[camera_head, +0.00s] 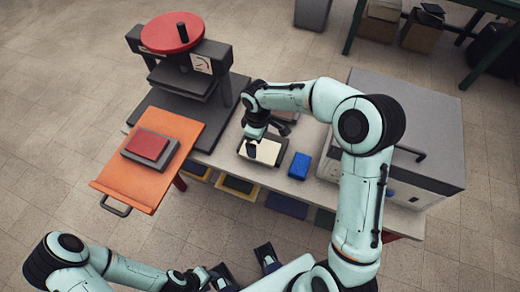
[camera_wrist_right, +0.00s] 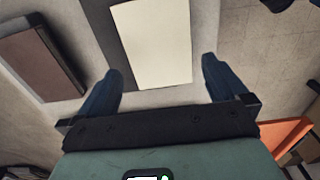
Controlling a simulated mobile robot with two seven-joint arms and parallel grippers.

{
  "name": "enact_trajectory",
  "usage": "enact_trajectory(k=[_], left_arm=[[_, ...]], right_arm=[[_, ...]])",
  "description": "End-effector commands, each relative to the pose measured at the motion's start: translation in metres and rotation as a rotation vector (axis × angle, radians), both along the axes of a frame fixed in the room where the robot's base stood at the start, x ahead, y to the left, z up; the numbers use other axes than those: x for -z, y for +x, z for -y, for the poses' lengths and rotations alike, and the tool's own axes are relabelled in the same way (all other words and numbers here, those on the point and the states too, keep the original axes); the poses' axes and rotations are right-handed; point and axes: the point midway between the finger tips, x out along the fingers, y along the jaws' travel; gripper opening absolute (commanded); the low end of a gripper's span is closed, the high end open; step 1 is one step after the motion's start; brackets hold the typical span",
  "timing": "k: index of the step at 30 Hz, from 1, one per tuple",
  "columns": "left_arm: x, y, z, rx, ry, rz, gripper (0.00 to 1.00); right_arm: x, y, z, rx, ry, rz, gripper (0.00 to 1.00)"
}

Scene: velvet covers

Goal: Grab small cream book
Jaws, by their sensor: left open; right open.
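In the right wrist view the cream book (camera_wrist_right: 155,42) is a pale rectangle on a darker grey piece. My right gripper (camera_wrist_right: 162,72) is open, with one finger to each side of the book's near end. I cannot tell whether the fingers are above the book or level with it. My left gripper (camera_head: 246,268) is open and empty at the bottom of the head view, away from the table.
A blue book (camera_head: 300,166) lies right of the cream one. A brown book (camera_wrist_right: 42,52) lies beside it. An orange shelf (camera_head: 124,180) holds a red book (camera_head: 147,146). A press with a red wheel (camera_head: 172,33) stands behind left; a grey box machine (camera_head: 430,115) stands right.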

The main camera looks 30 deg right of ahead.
Motion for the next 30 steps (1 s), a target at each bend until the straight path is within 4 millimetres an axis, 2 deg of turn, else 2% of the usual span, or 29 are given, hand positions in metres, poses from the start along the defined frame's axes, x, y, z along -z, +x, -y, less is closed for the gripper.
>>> enact_trajectory(k=[6,9,17,18,20,21,22,30], left_arm=[[0.001,0.0,0.0,0.0,0.0,0.0,0.43],[0.002,0.0,0.0,0.0,0.0,0.0,0.43],[0.002,0.0,0.0,0.0,0.0,0.0,0.43],[0.002,0.0,0.0,0.0,0.0,0.0,0.43],[0.002,0.0,0.0,0.0,0.0,0.0,0.43],[0.002,0.0,0.0,0.0,0.0,0.0,0.43],[0.002,0.0,0.0,0.0,0.0,0.0,0.43],[0.002,0.0,0.0,0.0,0.0,0.0,0.43]], right_arm=[[0.034,0.0,0.0,-0.001,0.002,-0.006,1.0],[0.045,0.0,0.0,-0.001,0.001,-0.005,1.0],[0.048,0.001,0.001,0.0,0.001,-0.001,1.0],[0.048,0.001,0.001,0.0,0.0,-0.001,0.97],[0.048,0.001,0.001,0.0,0.001,-0.002,0.77],[0.048,0.001,0.001,0.0,0.001,-0.002,0.64],[0.048,0.001,0.0,0.0,0.001,-0.002,0.59],[0.047,0.001,0.0,0.0,0.001,-0.001,0.59]])
